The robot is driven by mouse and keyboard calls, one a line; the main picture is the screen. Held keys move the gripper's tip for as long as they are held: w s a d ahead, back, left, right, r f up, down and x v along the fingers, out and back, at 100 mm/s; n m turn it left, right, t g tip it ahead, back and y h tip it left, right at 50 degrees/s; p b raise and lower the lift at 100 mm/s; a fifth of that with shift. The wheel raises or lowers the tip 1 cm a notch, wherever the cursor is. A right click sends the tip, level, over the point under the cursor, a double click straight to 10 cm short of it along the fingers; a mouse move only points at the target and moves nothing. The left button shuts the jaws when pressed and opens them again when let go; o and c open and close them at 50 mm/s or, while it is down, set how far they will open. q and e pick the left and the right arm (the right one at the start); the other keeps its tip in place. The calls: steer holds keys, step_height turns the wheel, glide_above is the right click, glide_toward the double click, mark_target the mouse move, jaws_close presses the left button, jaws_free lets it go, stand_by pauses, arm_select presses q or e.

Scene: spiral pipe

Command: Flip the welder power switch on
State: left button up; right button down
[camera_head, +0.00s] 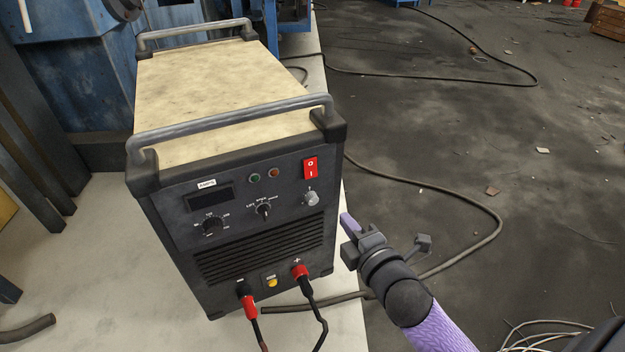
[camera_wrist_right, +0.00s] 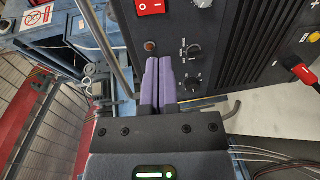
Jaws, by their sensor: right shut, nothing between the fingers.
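The welder (camera_head: 262,240) is a dark box with a pale top and two grey handles, standing on a light surface. Its red power switch (camera_head: 310,168), marked O above I, is at the upper right of the front panel. I cannot tell which side is pressed in. The switch also shows at the top edge of the right wrist view (camera_wrist_right: 151,7). My right gripper (camera_head: 346,220) is right of the welder, lower than the switch and apart from it. Its purple fingers (camera_wrist_right: 157,62) are shut together and empty. My left gripper is not in view.
Knobs (camera_head: 264,210) and small lights sit left of the switch. Cables with red plugs (camera_head: 299,271) come out of the lower front. A blue machine (camera_head: 70,70) stands behind at left. A dark hose (camera_head: 490,235) lies on the open floor at right.

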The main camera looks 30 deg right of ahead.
mark_target(311, 175)
steer(key=w+b, duration=0.2)
steer(key=w, duration=0.2)
steer(key=w+f+b, duration=0.1)
steer(key=w+b, duration=0.1)
steer(key=w, duration=0.2)
steer(key=w+f+b, duration=0.1)
steer(key=w+b, duration=0.1)
steer(key=w, duration=0.2)
steer(key=shift+w+d+f, duration=0.1)
steer(key=shift+w+d, duration=0.25)
steer(key=shift+d, duration=0.05)
steer(key=shift+w+b, duration=0.35)
steer(key=shift+w+r, duration=0.2)
steer(key=shift+w, duration=0.05)
